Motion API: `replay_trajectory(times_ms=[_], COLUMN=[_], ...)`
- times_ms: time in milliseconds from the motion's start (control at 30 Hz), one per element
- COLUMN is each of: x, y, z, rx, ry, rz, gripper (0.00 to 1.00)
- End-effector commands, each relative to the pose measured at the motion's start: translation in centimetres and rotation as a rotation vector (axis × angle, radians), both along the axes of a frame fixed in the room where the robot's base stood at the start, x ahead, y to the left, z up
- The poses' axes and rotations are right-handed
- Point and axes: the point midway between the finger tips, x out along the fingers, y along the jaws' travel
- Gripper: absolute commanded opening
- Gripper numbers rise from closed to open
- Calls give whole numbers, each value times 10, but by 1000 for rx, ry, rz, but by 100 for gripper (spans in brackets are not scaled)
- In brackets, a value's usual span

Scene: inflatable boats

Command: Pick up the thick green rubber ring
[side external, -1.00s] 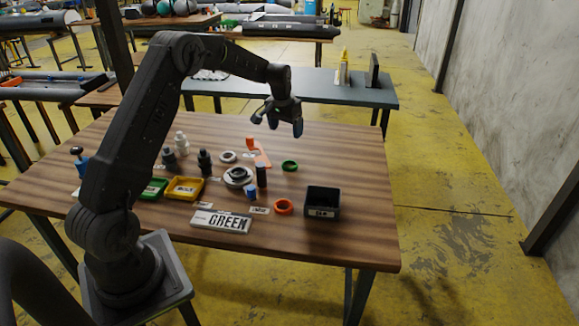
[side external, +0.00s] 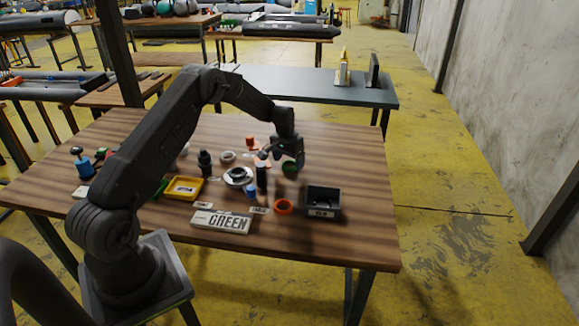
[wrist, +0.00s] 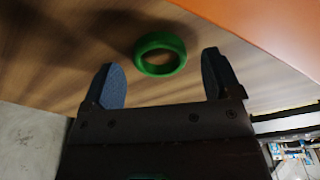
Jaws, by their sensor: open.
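In the side view my gripper (side external: 284,160) is low over the table at the ring. I cannot tell the exact height left between fingertips and table.
An orange part (side external: 252,143) stands close behind my gripper. A dark cylinder (side external: 262,177) and a round metal fitting (side external: 238,176) are to its left. An orange ring (side external: 283,207) and a black box (side external: 322,203) are in front. The table's right side is clear.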

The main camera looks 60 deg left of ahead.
Motion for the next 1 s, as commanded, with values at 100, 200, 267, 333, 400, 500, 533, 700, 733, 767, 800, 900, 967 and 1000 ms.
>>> replay_trajectory(times_ms=[100, 200, 267, 333, 400, 500, 533, 700, 733, 767, 800, 900, 967, 1000], x=[2, 2, 2, 2, 2, 2, 2, 2, 2, 2, 2, 2, 2, 2], y=[1, 1, 1, 1, 1, 1, 1, 1, 1, 1, 1, 1, 1, 1], z=[-10, -12, -12, -11, -11, -11, -11, -11, -11, -11, -11, -11, -11, -11], rx=[1, 2, 2, 2, 2, 2, 2, 1, 1, 1, 1, 1, 1, 1], ry=[-1, -2, -2, -2, -2, -2, -2, -1, -1, -1, -1, -1, -1, -1], rz=[0, 0, 0, 0, 0, 0, 0, 0, 0, 0, 0, 1, 1, 1], gripper=[84, 84, 84, 84, 79, 69, 67, 50, 47, 45, 41, 31, 31, 31])
